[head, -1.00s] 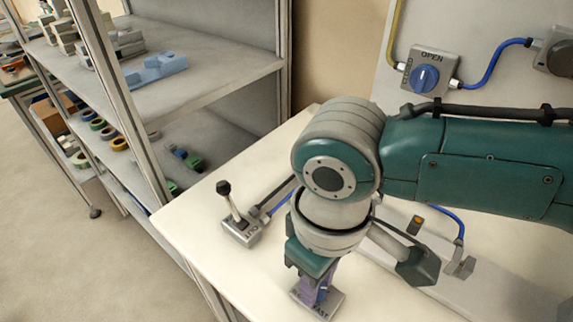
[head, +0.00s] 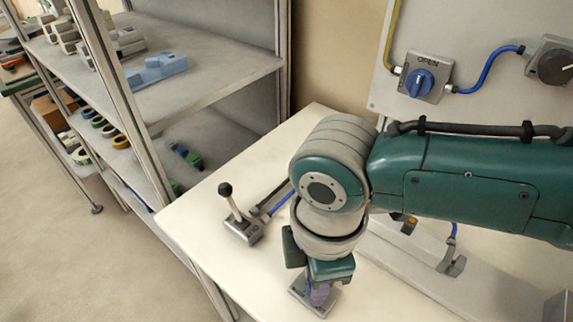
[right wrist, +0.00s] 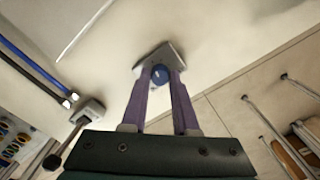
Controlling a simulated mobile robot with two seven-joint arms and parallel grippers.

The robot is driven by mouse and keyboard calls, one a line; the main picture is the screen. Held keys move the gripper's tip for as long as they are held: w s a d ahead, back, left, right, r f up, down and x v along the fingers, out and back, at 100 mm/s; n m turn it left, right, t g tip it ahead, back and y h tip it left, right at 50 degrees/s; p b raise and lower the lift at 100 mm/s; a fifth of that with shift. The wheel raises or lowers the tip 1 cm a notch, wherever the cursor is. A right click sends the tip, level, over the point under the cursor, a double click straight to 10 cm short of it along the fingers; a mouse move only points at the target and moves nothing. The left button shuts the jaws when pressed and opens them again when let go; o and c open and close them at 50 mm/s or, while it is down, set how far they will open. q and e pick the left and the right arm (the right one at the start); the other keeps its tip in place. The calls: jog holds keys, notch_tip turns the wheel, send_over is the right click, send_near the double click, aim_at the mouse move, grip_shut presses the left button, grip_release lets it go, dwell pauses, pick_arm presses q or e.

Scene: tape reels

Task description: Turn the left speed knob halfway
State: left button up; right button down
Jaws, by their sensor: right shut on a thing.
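The speed knob (right wrist: 159,74) is small, round and blue. It sits on a grey plate (right wrist: 168,55) on the pale bench; in the head view this plate (head: 302,298) lies at the bench's front edge area, and its lettering is mostly covered. My right gripper (right wrist: 160,80) is shut on the knob, one purple finger on each side of it. In the head view the right gripper (head: 320,294) points down onto the plate, and the fingers hide the knob. The knob's pointer angle cannot be read. My left gripper is in neither view.
A lever box (head: 242,228) with a black-topped lever stands left of my arm. A blue OPEN dial (head: 421,83) and a dark dial (head: 556,66) are on the back panel. A shelf (head: 215,82) with reels and blocks is at the left.

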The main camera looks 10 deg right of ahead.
jog(key=shift+n, duration=0.6)
jog(key=c, duration=0.7)
grip_release()
jog(key=shift+r, duration=0.1)
notch_tip(320, 180, up, 10)
jog(key=shift+f+p, duration=0.1)
jog(key=shift+p, duration=0.9)
